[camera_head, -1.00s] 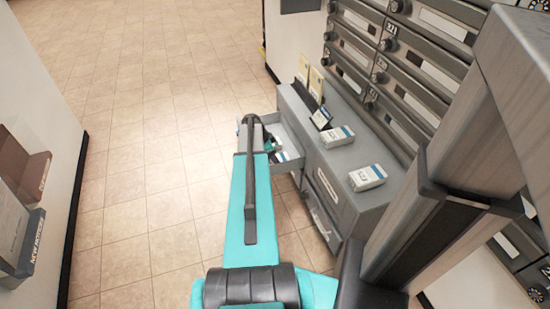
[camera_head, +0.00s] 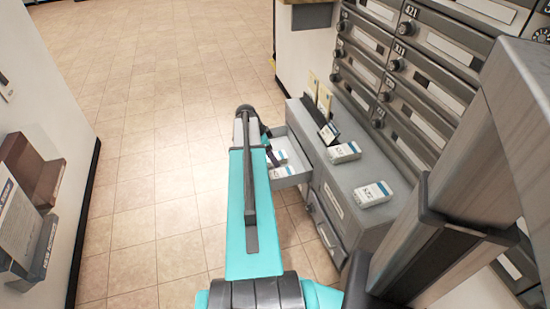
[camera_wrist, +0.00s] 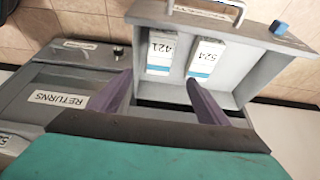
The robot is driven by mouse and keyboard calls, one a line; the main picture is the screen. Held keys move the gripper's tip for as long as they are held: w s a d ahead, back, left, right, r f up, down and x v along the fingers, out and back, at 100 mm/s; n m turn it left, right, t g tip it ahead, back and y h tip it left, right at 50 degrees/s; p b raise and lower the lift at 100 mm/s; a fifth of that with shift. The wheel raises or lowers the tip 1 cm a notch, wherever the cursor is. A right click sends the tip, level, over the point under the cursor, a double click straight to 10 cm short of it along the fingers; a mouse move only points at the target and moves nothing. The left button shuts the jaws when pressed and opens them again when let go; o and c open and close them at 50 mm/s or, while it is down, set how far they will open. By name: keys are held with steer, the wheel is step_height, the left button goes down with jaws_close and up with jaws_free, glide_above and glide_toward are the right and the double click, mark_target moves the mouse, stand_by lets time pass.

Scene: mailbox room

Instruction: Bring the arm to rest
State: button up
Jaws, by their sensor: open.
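My arm (camera_head: 255,215) reaches forward in the head view, with its far end beside the grey cabinet; the fingers are hidden there. In the wrist view my gripper (camera_wrist: 155,95) is open, its two purple-grey fingers spread apart with nothing between them. Past the fingertips is a pulled-out grey drawer (camera_wrist: 258,62). It holds a white box marked 421 (camera_wrist: 160,53) and a white box marked 524 (camera_wrist: 205,61). The drawer also shows in the head view (camera_head: 290,176), to the right of my arm's far end.
The grey cabinet (camera_head: 345,205) carries two white boxes, one nearer (camera_head: 372,194) and one farther (camera_head: 343,152), and upright cards. Numbered mailboxes (camera_head: 415,85) line the wall behind. Brochure holders (camera_head: 35,215) hang on the left wall. Tiled floor (camera_head: 150,130) is open between.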

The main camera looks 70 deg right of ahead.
steer(key=shift+w+a+r, duration=0.1)
steer(key=shift+r, duration=0.2)
stand_by(0.4)
